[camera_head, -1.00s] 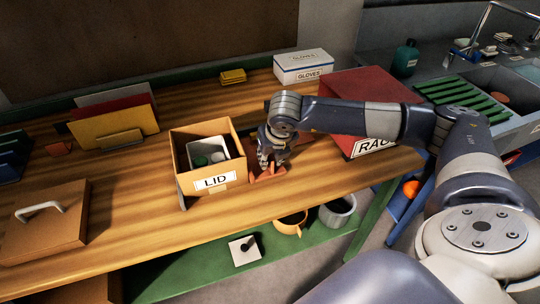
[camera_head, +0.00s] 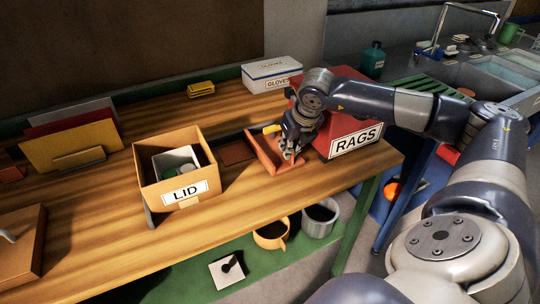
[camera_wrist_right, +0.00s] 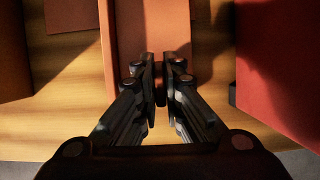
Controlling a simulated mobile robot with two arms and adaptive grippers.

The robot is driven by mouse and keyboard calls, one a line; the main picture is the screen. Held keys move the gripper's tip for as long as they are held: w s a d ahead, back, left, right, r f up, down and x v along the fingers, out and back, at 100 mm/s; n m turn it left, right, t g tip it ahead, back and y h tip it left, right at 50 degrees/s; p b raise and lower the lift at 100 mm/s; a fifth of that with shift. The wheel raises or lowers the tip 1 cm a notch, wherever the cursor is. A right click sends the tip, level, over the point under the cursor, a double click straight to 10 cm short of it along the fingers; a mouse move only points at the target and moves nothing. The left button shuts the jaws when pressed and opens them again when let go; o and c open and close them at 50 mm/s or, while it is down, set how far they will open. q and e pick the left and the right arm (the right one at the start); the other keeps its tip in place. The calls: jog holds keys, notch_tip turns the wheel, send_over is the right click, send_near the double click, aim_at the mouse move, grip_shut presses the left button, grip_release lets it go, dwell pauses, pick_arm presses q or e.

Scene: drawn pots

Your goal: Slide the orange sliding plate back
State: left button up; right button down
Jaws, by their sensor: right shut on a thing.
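The orange sliding plate (camera_head: 264,153) lies on the wooden table between the LID box and the red RAGS box. It has raised edges and looks like a shallow tray. My right gripper (camera_head: 288,153) is at its right side, pointing down. In the right wrist view, the fingers (camera_wrist_right: 160,80) are shut over the orange plate (camera_wrist_right: 130,25); the exact part they grip is hidden between them. A dark reddish-brown flat patch (camera_head: 236,151) shows just left of the plate. My left gripper is in no view.
The LID box (camera_head: 152,188) stands to the left. The RAGS box (camera_head: 345,128) is close on the right, also in the wrist view (camera_wrist_right: 280,65). A yellow object (camera_head: 271,128) sits behind the plate. A white gloves box (camera_head: 268,77) is at the back. The front table strip is clear.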

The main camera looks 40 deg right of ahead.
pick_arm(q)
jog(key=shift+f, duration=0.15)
pick_arm(e)
jog(key=shift+d+r, duration=0.1)
jog(key=shift+d, duration=0.2)
jog(key=c, duration=1.7)
grip_release()
jog(key=shift+s+d, duration=0.1)
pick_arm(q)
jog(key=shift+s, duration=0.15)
pick_arm(e)
jog(key=v, duration=1.2)
jog(key=shift+s, duration=0.1)
